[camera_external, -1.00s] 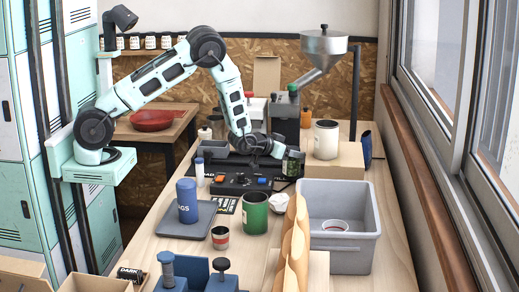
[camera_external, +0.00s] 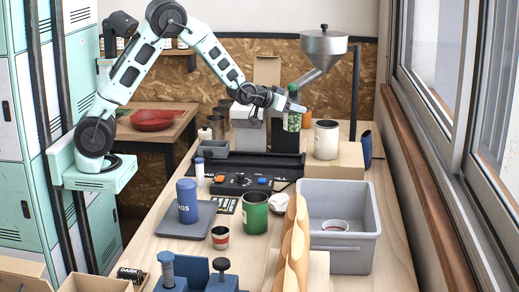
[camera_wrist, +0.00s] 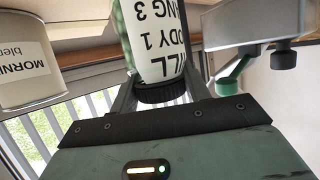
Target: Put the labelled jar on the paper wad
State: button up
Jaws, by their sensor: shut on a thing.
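The labelled jar (camera_external: 292,121) has green contents, a dark lid and a white label with black print. My gripper (camera_external: 282,103) is shut on it and holds it up in the air above the back of the bench. In the wrist view the jar (camera_wrist: 155,42) is between the fingers, its lid towards my palm and its lower end cut off by the frame. A crumpled white thing, which looks like the paper wad (camera_external: 281,203), lies on the bench beside the green can, partly hidden by it. The jar is well above and behind it.
The green can (camera_external: 255,213) and a brown scalloped divider (camera_external: 294,240) flank the wad. A grey bin (camera_external: 349,254) stands to the right. A white tin (camera_external: 326,140) on a cardboard box is near the held jar; it also shows in the wrist view (camera_wrist: 28,68).

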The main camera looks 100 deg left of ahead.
jog(key=s+d+f+m+t+h+p, duration=0.1)
jog(key=d+f+m+h+p, duration=0.1)
jog(key=d, duration=0.9)
jog(key=s+d+f+m+t+h+p, duration=0.1)
jog(key=d+f+p, duration=0.1)
jog(key=d, duration=0.8)
jog(key=shift+d+f+p, duration=0.15)
jog(key=shift+f+p, duration=0.2)
jog(key=shift+f, duration=1.3)
jog(key=shift+d+f+p, duration=0.2)
jog(key=shift+f+p, duration=0.1)
jog(key=shift+f, duration=1.35)
jog(key=shift+d+f+p, duration=0.15)
jog(key=shift+f+p, duration=0.2)
jog(key=shift+f, duration=1.3)
jog(key=shift+f, duration=0.15)
jog(key=o, duration=1.1)
